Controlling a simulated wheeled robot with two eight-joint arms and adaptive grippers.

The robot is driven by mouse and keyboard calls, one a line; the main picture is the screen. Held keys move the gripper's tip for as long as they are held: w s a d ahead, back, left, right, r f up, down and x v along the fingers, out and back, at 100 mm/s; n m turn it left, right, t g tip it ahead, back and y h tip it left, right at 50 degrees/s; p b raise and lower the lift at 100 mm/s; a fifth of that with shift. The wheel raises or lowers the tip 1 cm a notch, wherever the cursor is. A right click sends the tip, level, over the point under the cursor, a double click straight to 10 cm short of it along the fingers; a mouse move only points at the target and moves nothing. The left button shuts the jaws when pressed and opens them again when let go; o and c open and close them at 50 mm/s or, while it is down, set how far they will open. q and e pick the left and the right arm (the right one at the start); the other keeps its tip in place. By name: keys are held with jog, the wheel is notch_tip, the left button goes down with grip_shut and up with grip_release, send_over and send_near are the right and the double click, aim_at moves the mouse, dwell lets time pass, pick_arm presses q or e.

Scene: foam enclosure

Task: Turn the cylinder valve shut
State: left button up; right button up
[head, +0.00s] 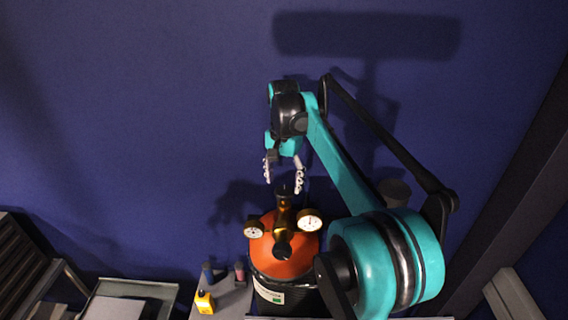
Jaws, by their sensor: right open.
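The gas cylinder (264,262) stands upright with an orange top and a dark body with a white label. A brass valve (283,217) with a dark top rises from its middle. A round gauge sits on each side, the left gauge (254,229) and the right gauge (309,220). My right gripper (283,186) is open and points down just above the valve top, with its fingers to either side. I cannot tell whether the fingers touch the valve. My right arm covers the cylinder's right side. My left gripper is not in view.
A yellow bottle (204,302) and small dark and red containers (239,272) stand left of the cylinder on a grey surface. A tray (130,291) is at the lower left beside a dark slatted rack (20,262). A blue wall fills the back.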

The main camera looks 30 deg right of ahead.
aim_at(284, 190)
notch_tip(284, 190, up, 10)
jog(key=shift+f, duration=0.2)
dwell(0.5)
